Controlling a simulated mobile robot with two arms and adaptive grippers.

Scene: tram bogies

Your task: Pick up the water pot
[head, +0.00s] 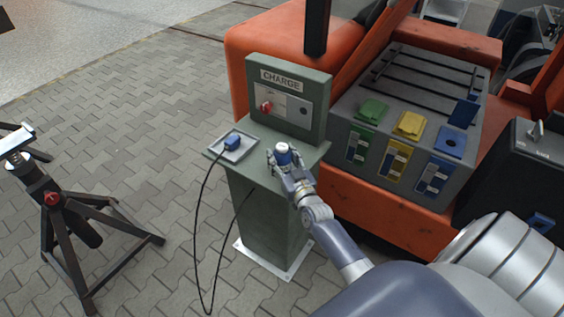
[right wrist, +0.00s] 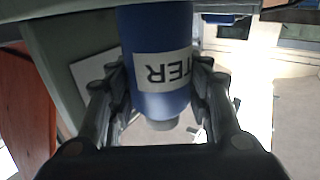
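The water pot (head: 283,156) is a small blue container with a white top, standing upright at the front of the green charge post's shelf. In the right wrist view the blue pot (right wrist: 158,35) appears upside down with a white label reading "TER". My right gripper (head: 285,162) is around the pot, one finger on each side. In the right wrist view the fingers of this gripper (right wrist: 163,80) lie against its sides. I cannot tell whether its base touches the shelf. My left gripper is not in view.
The green charge post (head: 265,215) has an upright panel with a red knob behind the pot. A tray (head: 245,153) with a blue plug (head: 232,142) and hanging black cable is at left. An orange vehicle body (head: 385,208) with colored boxes stands right. A black stand (head: 75,235) stands left on paving.

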